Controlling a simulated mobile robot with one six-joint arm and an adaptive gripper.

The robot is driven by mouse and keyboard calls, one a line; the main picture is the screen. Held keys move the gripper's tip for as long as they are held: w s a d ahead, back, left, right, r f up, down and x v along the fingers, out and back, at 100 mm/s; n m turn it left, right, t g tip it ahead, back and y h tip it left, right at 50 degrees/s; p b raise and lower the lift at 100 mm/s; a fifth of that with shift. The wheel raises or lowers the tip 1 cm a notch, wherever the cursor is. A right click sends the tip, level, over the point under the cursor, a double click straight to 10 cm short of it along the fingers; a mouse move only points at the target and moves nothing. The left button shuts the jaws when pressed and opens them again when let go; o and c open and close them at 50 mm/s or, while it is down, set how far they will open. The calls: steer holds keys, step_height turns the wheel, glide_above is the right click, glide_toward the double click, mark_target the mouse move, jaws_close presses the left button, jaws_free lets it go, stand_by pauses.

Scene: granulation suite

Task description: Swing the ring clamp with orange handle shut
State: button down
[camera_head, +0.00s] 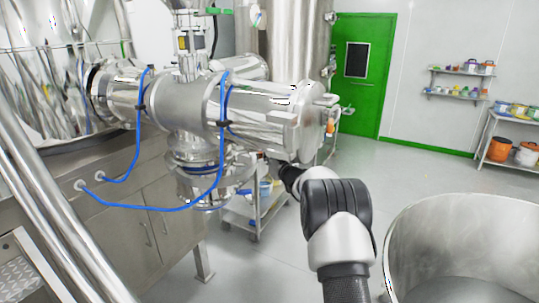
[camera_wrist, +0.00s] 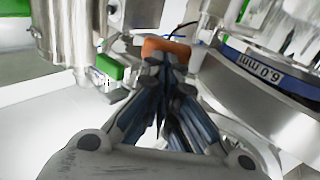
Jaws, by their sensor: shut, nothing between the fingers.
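In the wrist view, the orange handle (camera_wrist: 167,48) of a ring clamp shows just past my fingertips. My gripper (camera_wrist: 166,75) is shut with nothing between its fingers, and its tips overlap the handle's lower edge in the picture. I cannot tell whether they touch it. The clamp's ring is mostly hidden, and how far it stands open cannot be told. In the head view, a small orange piece (camera_head: 331,128) shows at the right end of the horizontal steel cylinder (camera_head: 265,118); I cannot tell if it is the same handle. My gripper is hidden there behind my arm.
A green piece (camera_wrist: 110,67) is at left. Blue hoses (camera_head: 150,208) hang below the machine. A steel cart (camera_head: 255,212) stands behind my arm, and a large steel drum (camera_head: 405,235) at right.

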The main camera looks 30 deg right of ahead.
steer(key=w+p, duration=0.5)
steer(key=w, duration=0.2)
steer(key=shift+w+d, duration=0.15)
steer(key=shift+w, duration=0.1)
steer(key=shift+f, duration=0.1)
